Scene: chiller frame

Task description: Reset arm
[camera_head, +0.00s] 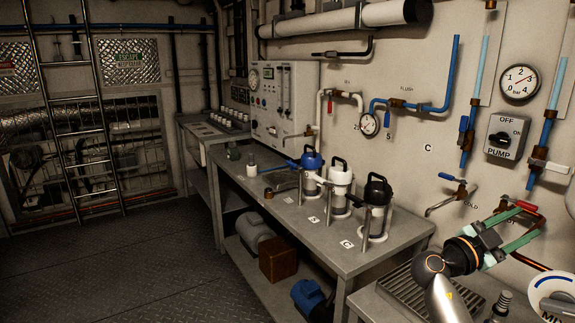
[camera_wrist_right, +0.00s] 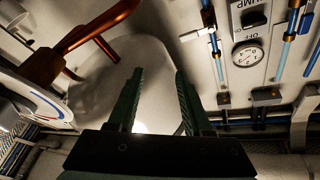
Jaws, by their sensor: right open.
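My right gripper (camera_head: 533,222) is at the right side of the head view, in front of the wall below the pump switch. Its two green fingers are spread apart with nothing between them. In the right wrist view, the same gripper (camera_wrist_right: 160,73) shows both fingers apart over a pale surface. A red-handled valve (camera_head: 525,206) appears close to the upper finger in the head view; I cannot tell whether they touch. My left gripper is not in view.
A grey bench (camera_head: 325,255) carries a blue-topped canister (camera_head: 312,160), a white canister (camera_head: 340,180) and a black-topped canister (camera_head: 377,192). A pump switch box (camera_head: 507,136) and gauge (camera_head: 519,83) are on the wall. A copper pipe (camera_wrist_right: 95,35) is near the gripper. The floor (camera_head: 130,265) at left is clear.

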